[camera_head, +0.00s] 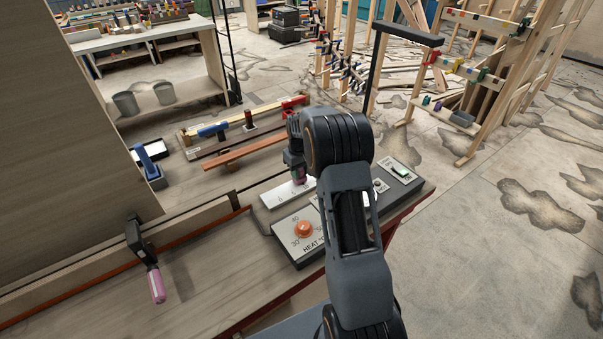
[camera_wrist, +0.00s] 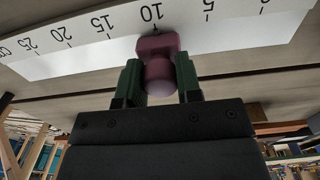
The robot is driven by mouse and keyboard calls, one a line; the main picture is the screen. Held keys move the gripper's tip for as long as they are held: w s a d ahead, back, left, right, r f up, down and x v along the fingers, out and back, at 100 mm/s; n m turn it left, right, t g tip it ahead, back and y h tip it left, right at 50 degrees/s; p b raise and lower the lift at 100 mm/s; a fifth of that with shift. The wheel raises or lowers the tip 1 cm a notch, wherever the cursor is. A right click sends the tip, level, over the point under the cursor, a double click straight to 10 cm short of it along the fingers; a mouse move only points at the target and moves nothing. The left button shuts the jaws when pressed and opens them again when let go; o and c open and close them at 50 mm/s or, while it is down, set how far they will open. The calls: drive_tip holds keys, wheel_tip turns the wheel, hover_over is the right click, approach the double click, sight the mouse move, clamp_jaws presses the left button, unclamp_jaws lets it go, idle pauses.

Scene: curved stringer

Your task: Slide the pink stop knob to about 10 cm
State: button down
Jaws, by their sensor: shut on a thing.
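The pink stop knob (camera_wrist: 158,70) sits between the two green fingers of my gripper (camera_wrist: 158,85) in the wrist view. The fingers are shut on its sides. The knob's flat top end lies by the 10 mark of the white scale (camera_wrist: 100,45), whose numbers run from 5 at the right to 25 at the left. In the head view, a small part of the pink knob (camera_head: 299,177) shows below my gripper (camera_head: 296,160), over the white scale strip (camera_head: 284,193). My arm hides part of the strip there.
A grey panel (camera_head: 284,236) with an orange heat dial (camera_head: 304,230) is close in front of the strip. A clamp with a pink handle (camera_head: 156,285) is on the bench at the left. Wooden bars with clamps (camera_head: 245,152) lie behind. The floor at the right is open.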

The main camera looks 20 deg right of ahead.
sight(301, 179)
drive_tip(key=c, duration=0.8)
unclamp_jaws()
drive_tip(key=shift+r, duration=0.1)
wheel_tip(301, 179, up, 14)
drive_tip(key=shift+f+b, duration=0.2)
drive_tip(key=shift+b, duration=0.1)
drive_tip(key=shift+s+a+r+m+t, duration=0.2)
drive_tip(key=shift+s+a+t, duration=0.45)
drive_tip(key=shift+s+a, duration=2.55)
drive_tip(key=shift+s+a+f+m+t, duration=0.1)
drive_tip(key=shift+s+a+m+t, duration=0.45)
drive_tip(key=shift+s, duration=5)
drive_tip(key=shift+s+a+r+m+t, duration=0.1)
drive_tip(key=shift+s+a+t, duration=0.6)
drive_tip(key=shift+s+a, duration=2.65)
